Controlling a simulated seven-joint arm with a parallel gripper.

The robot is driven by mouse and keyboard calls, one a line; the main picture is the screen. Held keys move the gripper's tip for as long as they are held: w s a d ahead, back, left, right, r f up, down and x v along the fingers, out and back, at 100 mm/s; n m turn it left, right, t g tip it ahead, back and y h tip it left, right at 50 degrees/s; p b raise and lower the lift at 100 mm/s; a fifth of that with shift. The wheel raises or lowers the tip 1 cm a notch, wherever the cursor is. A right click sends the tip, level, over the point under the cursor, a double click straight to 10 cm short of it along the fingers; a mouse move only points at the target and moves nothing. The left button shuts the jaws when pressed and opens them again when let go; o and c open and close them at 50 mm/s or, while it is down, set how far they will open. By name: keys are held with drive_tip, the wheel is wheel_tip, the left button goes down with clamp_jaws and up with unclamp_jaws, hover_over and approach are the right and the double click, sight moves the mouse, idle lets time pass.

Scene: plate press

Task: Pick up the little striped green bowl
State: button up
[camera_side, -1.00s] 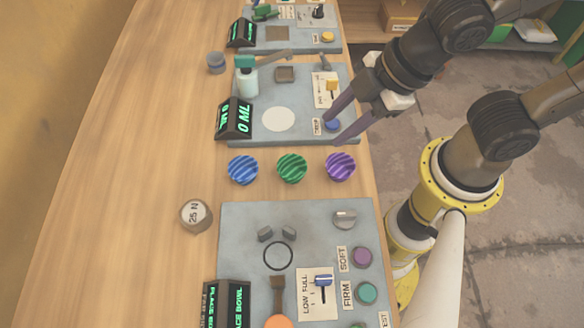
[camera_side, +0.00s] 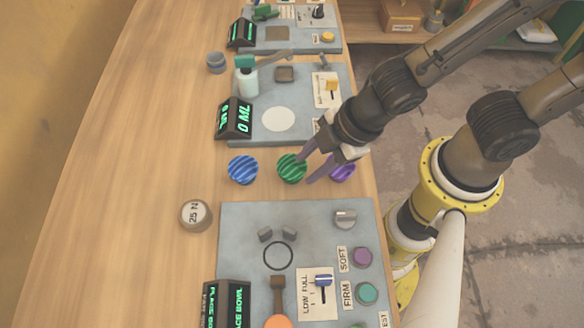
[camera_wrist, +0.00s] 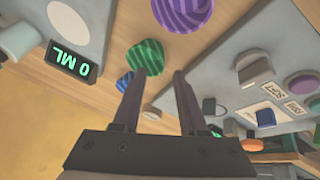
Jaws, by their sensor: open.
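The little striped green bowl (camera_side: 290,168) sits on the wooden table between a striped blue bowl (camera_side: 242,169) and a striped purple bowl (camera_side: 345,174). My gripper (camera_side: 306,176) is open and empty, its fingertips just right of the green bowl in the side view, with the fingers in front of part of the purple bowl. I cannot tell whether a finger touches the green bowl. In the wrist view, the green bowl (camera_wrist: 145,54) lies just beyond the left fingertip of my gripper (camera_wrist: 160,73). The blue bowl (camera_wrist: 124,82) is partly behind that finger, and the purple bowl (camera_wrist: 181,12) is at the top.
A grey panel with a ring (camera_side: 278,256), knobs and buttons lies in front of the bowls. Another panel with a white disc (camera_side: 278,119) and a "0 ML" display (camera_side: 235,118) lies behind. A 25 N weight (camera_side: 195,214) stands left. The table's left side is clear.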

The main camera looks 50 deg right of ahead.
sight(292, 171)
drive_tip(key=shift+x, duration=1.95)
clamp_jaws()
